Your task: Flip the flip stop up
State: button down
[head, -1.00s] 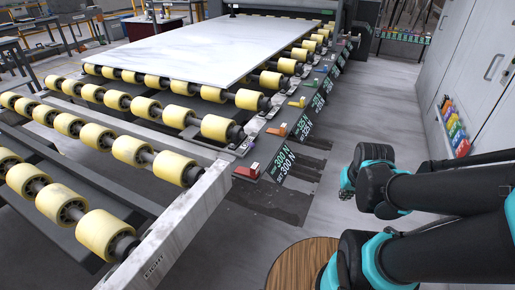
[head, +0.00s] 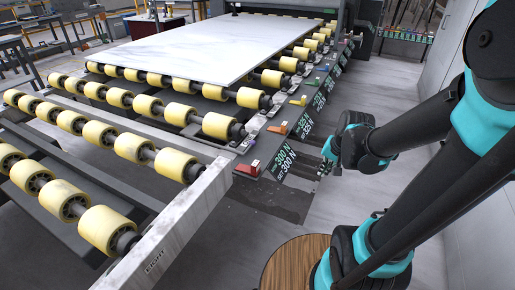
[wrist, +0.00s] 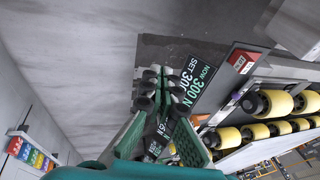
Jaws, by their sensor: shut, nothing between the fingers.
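Several small coloured pieces that look like flip stops lie along the right side rail of the roller table. The nearest is a red stop (head: 248,168) beside a 300 N sign; it also shows in the wrist view (wrist: 240,62). Behind it are an orange stop (head: 278,128) and a yellow stop (head: 298,101). The red one appears to lie low on the rail. My gripper (head: 326,168) is shut and empty, right of the red stop and apart from it, over the floor beside the rail. Its fingers (wrist: 160,88) also show in the wrist view, pointing toward the sign.
A white stone slab (head: 205,45) lies on yellow rollers (head: 103,228). Green-lettered force signs (head: 283,160) slope outward from the rail. A round wooden top (head: 290,265) is at the front. The grey floor right of the rail is open. Cabinets (head: 445,50) stand right.

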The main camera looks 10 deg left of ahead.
jog(key=w+a+m+g+y, duration=0.1)
jog(key=w+a+m, duration=0.2)
jog(key=w, duration=0.3)
jog(key=w+a+m+y, duration=0.2)
jog(key=w+a+m, duration=0.15)
jog(key=w, duration=0.25)
jog(key=w+a+m+g+y, duration=0.1)
jog(key=w+a+m, duration=0.2)
jog(key=w, duration=0.3)
jog(key=w+a+f+m+y, duration=0.1)
jog(key=w+a+f+m, duration=0.2)
jog(key=w, duration=0.1)
jog(key=w+a+f+m+g+y, duration=0.1)
jog(key=w+a+f+m, duration=0.2)
jog(key=w, duration=0.2)
jog(key=w+a+f+m+y, duration=0.1)
jog(key=w+a+f+m, duration=0.2)
jog(key=w+f+m, duration=0.1)
jog(key=shift+w+g+y, duration=0.25)
jog(key=shift+g+y, duration=0.15)
jog(key=x, duration=1)
jog(key=shift+r, duration=0.1)
